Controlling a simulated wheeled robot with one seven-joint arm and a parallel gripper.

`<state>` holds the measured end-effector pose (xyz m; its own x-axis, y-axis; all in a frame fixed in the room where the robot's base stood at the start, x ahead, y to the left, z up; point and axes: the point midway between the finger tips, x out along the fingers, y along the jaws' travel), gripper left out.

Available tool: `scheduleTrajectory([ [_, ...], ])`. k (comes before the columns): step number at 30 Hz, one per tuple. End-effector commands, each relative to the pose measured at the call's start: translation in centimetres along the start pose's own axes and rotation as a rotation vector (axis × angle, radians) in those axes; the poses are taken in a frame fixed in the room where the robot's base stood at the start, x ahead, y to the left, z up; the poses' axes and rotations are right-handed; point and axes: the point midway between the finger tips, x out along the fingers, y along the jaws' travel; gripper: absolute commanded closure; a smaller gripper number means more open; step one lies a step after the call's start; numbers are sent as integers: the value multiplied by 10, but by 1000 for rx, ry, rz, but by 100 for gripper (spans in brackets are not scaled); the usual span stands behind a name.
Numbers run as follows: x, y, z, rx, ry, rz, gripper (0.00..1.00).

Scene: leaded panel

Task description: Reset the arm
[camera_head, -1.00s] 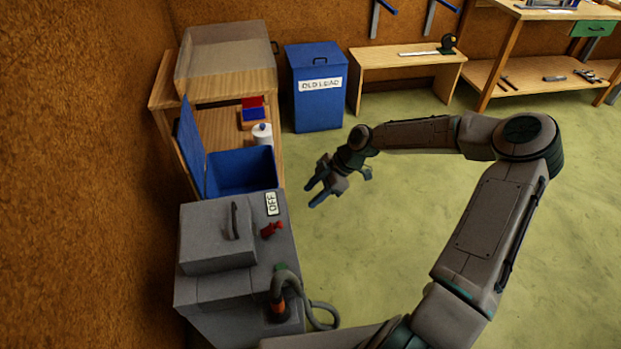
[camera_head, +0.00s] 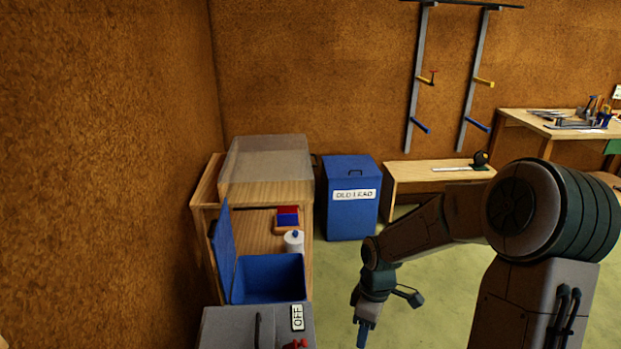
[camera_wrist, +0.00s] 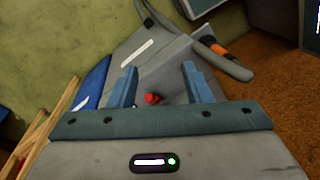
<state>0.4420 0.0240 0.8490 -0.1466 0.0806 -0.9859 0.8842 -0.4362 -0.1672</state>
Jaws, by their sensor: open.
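My gripper (camera_head: 364,330) hangs from my bent arm in the head view, fingers pointing down over open floor, right of the grey machine. In the wrist view my gripper (camera_wrist: 160,88) shows two blue fingers spread apart with nothing held between them. Beyond the fingers is the grey machine (camera_wrist: 185,55) with a red knob (camera_wrist: 152,99) that appears between the fingertips, apart from them. The grey machine (camera_head: 230,328) with its OFF label (camera_head: 297,318) is at the bottom of the head view, partly cut off.
A blue open bin (camera_head: 268,278) sits by a wooden cabinet (camera_head: 205,205) with a clear hood. A blue OLD LEAD bin (camera_head: 350,215) and a low bench (camera_head: 437,175) stand behind. Green floor (camera_head: 425,320) is clear around my gripper.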

Motion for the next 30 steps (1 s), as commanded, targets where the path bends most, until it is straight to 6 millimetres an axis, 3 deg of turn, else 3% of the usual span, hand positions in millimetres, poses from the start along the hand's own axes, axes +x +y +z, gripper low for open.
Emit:
scheduleTrajectory([
  [8,-55,-33,29,310,-68,150,55],
  [18,-113,-85,59,707,35,296,55],
  [24,-136,-119,73,922,168,322,55],
  [30,-147,-142,82,1062,277,304,55],
])
